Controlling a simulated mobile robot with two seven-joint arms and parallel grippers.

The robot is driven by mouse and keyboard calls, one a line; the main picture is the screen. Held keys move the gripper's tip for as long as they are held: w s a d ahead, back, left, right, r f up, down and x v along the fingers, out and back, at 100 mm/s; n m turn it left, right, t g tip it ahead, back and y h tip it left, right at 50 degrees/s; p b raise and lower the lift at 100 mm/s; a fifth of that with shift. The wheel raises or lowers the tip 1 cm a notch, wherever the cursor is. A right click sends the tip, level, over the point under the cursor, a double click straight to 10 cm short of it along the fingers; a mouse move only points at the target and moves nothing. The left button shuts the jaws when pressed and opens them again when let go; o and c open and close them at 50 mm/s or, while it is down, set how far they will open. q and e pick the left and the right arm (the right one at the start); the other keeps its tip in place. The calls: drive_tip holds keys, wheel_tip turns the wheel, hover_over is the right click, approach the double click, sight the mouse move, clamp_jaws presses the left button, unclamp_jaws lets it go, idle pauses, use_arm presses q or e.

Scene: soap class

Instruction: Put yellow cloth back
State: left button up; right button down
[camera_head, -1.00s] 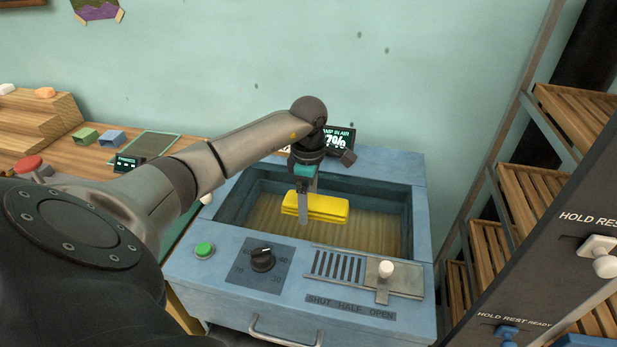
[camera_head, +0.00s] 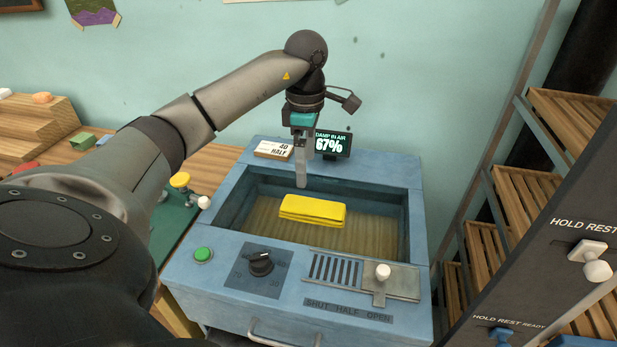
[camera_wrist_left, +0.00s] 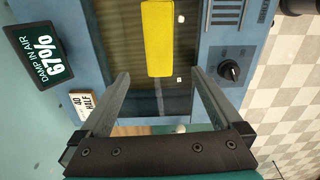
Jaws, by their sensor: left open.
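The yellow cloth (camera_head: 313,211), folded into a flat block, lies inside the open blue box (camera_head: 222,279) on its slatted wooden floor. It also shows in the left wrist view (camera_wrist_left: 158,38), beyond the fingertips. My left gripper (camera_head: 301,184) is above the back part of the box, behind and above the cloth, pointing down. Its two fingers are apart with nothing between them, as the left wrist view (camera_wrist_left: 160,80) shows. My right gripper is not in view.
The box front has a green button (camera_head: 203,254), a black dial (camera_head: 260,263) and a vent slider (camera_head: 383,272). A display reading 67% (camera_head: 332,144) and a "40 HALF" card (camera_head: 273,150) stand at its back edge. Wooden slatted racks (camera_head: 535,200) are on the right.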

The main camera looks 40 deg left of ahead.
use_arm(q)
drive_tip(key=d+n, duration=0.1)
drive_tip(key=n, duration=0.3)
drive_tip(key=n+g+y+b, duration=0.2)
drive_tip(key=n+y+b, duration=0.15)
drive_tip(key=n, duration=2.75)
hover_over(307, 205)
drive_tip(key=d, duration=0.2)
drive_tip(key=shift+y, duration=0.25)
drive_tip(key=f, duration=0.6)
drive_tip(key=shift+w+d+f, duration=0.2)
drive_tip(key=shift+w+f, duration=0.2)
drive_tip(key=shift+x, duration=2.85)
drive_tip(key=shift+w+a, duration=0.1)
drive_tip(key=shift+w, duration=0.1)
drive_tip(key=shift+c, duration=0.2)
